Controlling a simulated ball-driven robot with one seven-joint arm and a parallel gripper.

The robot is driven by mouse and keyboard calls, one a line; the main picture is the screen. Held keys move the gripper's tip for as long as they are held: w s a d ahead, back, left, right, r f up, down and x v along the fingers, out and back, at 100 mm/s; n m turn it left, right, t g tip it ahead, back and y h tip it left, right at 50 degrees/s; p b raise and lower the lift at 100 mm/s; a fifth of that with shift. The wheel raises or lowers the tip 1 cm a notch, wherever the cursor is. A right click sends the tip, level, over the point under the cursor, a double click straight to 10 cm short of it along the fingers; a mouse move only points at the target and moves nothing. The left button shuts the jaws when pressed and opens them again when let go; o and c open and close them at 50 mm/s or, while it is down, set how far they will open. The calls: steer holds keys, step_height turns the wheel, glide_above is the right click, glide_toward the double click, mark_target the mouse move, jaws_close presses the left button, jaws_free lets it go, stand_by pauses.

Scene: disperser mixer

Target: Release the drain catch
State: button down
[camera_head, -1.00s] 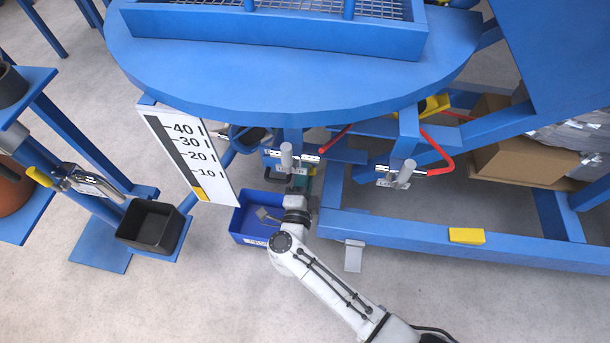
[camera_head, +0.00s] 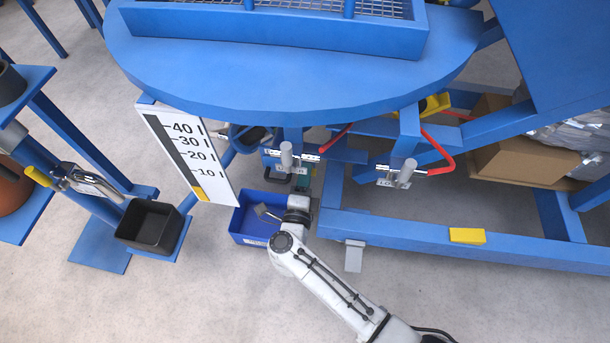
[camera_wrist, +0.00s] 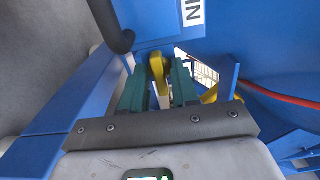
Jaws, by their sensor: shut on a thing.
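My gripper (camera_wrist: 157,88) points into the blue frame under the round table, with its teal fingers on either side of a yellow lever (camera_wrist: 158,68). The fingers are shut on this lever, which appears to be the drain catch. A white label (camera_wrist: 193,12) ending in "IN" is on the blue surface just beyond it. In the head view my gripper (camera_head: 303,186) is low, beside the frame's left end. The lever is hidden there by my wrist and the frame.
A blue bin (camera_head: 238,218) lies on the floor under my wrist. A level gauge (camera_head: 188,150) stands at its left. Red-handled clamps (camera_head: 440,152) hang under the table rim. The front floor is clear.

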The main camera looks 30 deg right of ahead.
steer(key=c, duration=1.2)
jaws_free()
steer(key=shift+o, duration=0.2)
steer(key=shift+s+a, duration=0.1)
steer(key=p+v, duration=0.2)
steer(key=v, duration=0.8)
steer(key=shift+s+a, duration=0.15)
steer(key=shift+s, duration=0.15)
